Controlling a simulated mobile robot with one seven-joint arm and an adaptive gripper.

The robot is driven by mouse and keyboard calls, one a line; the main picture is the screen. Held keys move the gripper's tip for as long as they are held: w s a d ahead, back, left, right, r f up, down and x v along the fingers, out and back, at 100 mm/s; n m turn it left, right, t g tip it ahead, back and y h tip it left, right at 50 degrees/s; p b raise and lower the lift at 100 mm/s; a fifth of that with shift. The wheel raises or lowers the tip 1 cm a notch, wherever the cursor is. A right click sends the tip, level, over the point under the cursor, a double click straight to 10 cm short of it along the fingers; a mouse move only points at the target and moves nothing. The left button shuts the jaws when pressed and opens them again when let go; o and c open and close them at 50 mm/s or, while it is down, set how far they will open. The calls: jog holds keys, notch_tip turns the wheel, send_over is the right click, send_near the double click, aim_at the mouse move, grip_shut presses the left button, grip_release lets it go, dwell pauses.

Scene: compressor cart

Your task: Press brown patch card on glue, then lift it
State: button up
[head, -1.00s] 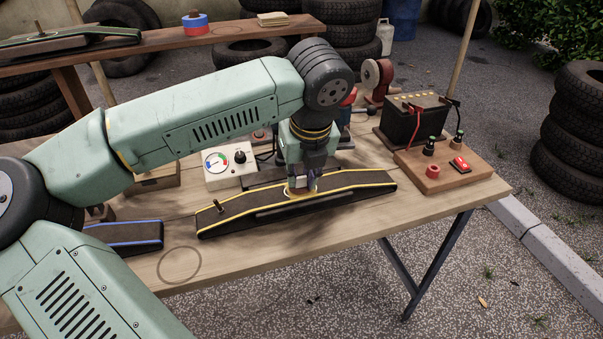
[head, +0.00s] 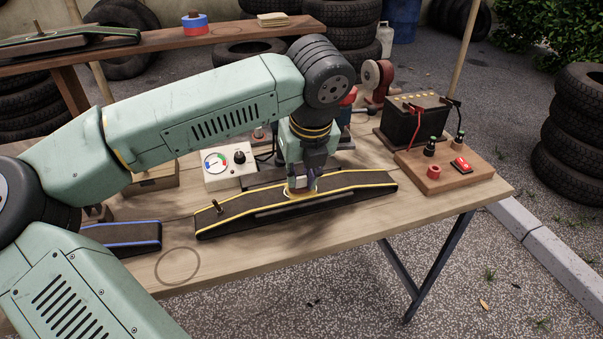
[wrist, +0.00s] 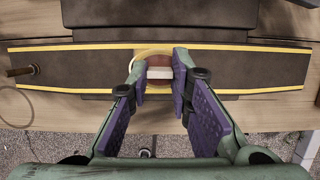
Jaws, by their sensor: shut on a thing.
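The brown patch card (wrist: 158,58) is round and brown, with a pale raised strip across it. It lies over a pale yellow glue ring (wrist: 141,53) at the middle of the yellow-edged tire strip (head: 360,186). My gripper (wrist: 159,72) is shut on the card's pale strip, one finger on each side. In the head view my gripper (head: 302,187) points down at the strip's raised middle and hides most of the card. I cannot tell whether the card touches the glue.
A blue-edged strip (head: 125,237) lies to the left. A gauge box (head: 229,167) stands behind the yellow-edged strip. A battery (head: 413,121) and a wooden block with a red switch (head: 460,164) are at the right. The bench front (head: 300,248) is clear.

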jog(key=shift+f+b, duration=0.35)
jog(key=shift+b, duration=0.1)
dwell(0.9)
notch_tip(320, 180, up, 8)
jog(key=p, duration=0.3)
jog(key=shift+p, duration=0.3)
dwell(0.7)
jog(key=shift+a, duration=0.1)
dwell(0.4)
